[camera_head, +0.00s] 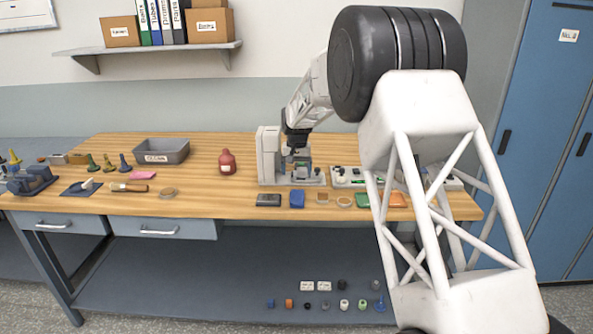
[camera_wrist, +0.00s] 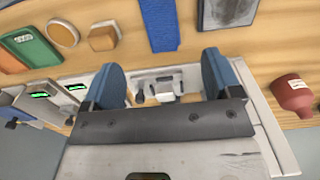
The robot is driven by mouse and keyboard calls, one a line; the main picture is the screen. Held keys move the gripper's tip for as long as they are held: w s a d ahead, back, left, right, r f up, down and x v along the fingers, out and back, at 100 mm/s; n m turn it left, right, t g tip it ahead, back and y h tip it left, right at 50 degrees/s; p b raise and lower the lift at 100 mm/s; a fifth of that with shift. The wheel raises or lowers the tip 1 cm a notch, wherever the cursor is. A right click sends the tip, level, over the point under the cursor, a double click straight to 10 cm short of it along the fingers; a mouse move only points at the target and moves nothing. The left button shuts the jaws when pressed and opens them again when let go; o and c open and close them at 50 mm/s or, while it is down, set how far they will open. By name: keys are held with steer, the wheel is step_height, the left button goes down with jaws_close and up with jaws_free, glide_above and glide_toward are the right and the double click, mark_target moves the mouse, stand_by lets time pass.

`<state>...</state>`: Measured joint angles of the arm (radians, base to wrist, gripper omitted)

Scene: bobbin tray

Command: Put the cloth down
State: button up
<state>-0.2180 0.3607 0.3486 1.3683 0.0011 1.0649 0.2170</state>
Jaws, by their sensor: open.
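A blue cloth (camera_head: 297,199) lies near the front edge of the wooden bench, between a dark pad and a small tan square. It also shows in the wrist view (camera_wrist: 160,24) at the top, beyond my fingertips, flat on the wood. My gripper (camera_head: 298,160) is behind the cloth, over the grey-white machine. In the wrist view my gripper (camera_wrist: 162,82) has its two blue fingers spread wide, with no cloth between them. Part of the machine shows in the gap.
The grey-white machine (camera_head: 268,158) stands upright beside my gripper. A red bottle (camera_head: 227,162) and a grey bin (camera_head: 162,150) stand to the left. The dark pad (camera_head: 268,200), tan square (camera_head: 322,198) and green piece (camera_head: 362,200) line the front edge. Bare wood lies left of the pad.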

stand_by(0.4)
steer(key=s+d+r, duration=0.5)
steer(key=s, duration=0.5)
steer(key=s+d+r+t, duration=0.1)
steer(key=s+d+r, duration=0.4)
steer(key=s, duration=0.4)
steer(key=s+d+r, duration=0.4)
steer(key=s+r, duration=0.2)
steer(key=s, duration=0.4)
steer(key=s+d+f, duration=0.1)
steer(key=s+d, duration=0.1)
steer(key=s, duration=0.9)
steer(key=s+d+f+t, duration=0.1)
steer(key=s+d+f, duration=0.1)
steer(key=s, duration=0.9)
steer(key=s+d+f, duration=0.1)
steer(key=s+d, duration=0.2)
steer(key=s, duration=0.8)
steer(key=shift+s+f+t, duration=0.3)
steer(key=shift+s+f, duration=0.1)
steer(key=shift+o, duration=0.4)
steer(key=shift+w, duration=0.1)
